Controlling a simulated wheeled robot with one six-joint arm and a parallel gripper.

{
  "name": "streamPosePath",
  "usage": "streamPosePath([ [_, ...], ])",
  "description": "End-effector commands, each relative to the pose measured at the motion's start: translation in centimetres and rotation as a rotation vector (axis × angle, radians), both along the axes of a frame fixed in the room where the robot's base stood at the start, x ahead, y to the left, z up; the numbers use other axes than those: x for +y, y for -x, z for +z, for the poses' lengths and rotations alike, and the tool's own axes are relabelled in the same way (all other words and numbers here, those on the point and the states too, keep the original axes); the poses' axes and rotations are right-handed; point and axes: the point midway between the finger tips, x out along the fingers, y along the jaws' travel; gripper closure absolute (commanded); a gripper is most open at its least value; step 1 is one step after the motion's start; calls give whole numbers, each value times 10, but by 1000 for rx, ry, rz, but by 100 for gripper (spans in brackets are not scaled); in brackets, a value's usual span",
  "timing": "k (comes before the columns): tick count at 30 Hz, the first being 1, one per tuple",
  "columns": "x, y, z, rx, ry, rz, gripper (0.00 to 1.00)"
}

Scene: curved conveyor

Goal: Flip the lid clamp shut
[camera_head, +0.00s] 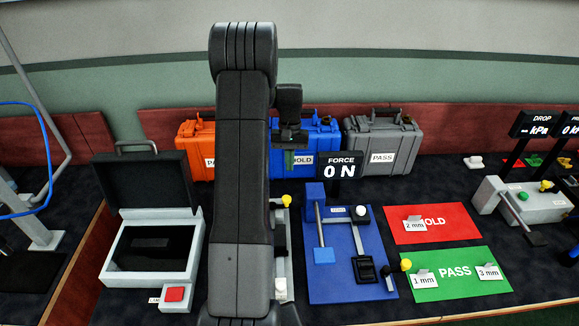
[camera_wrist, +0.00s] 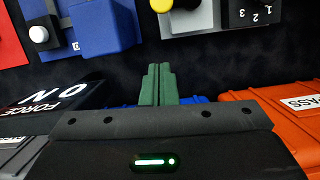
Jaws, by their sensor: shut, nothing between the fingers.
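I cannot tell for sure which part is the lid clamp. A grey box (camera_head: 152,250) at the left has its black lid (camera_head: 145,182) standing open. A narrow grey device (camera_head: 281,245) with a yellow knob (camera_head: 286,200) is partly hidden behind my arm; the yellow knob also shows at the top of the wrist view (camera_wrist: 160,5). A blue fixture plate (camera_head: 345,285) carries levers and a short lever with a yellow ball (camera_head: 405,265). My gripper (camera_head: 289,160) is shut and empty, in front of the blue case; its green fingertips show in the wrist view (camera_wrist: 157,72).
Orange (camera_head: 195,138), blue (camera_head: 315,135) and grey (camera_head: 382,143) cases stand along the back. A FORCE display (camera_head: 340,167) reads 0 N. Red HOLD (camera_head: 450,222) and green PASS (camera_head: 470,272) mats lie right of the plate. A grey unit (camera_head: 525,204) stands farther right.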

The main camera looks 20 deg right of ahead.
Motion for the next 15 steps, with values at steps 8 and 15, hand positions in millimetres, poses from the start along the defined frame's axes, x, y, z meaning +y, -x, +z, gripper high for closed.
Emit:
streamPosePath([
  [8, -4, -9, 45, -2, 1, 0, 100],
  [15, -5, -11, 49, 0, 0, 0, 100],
])
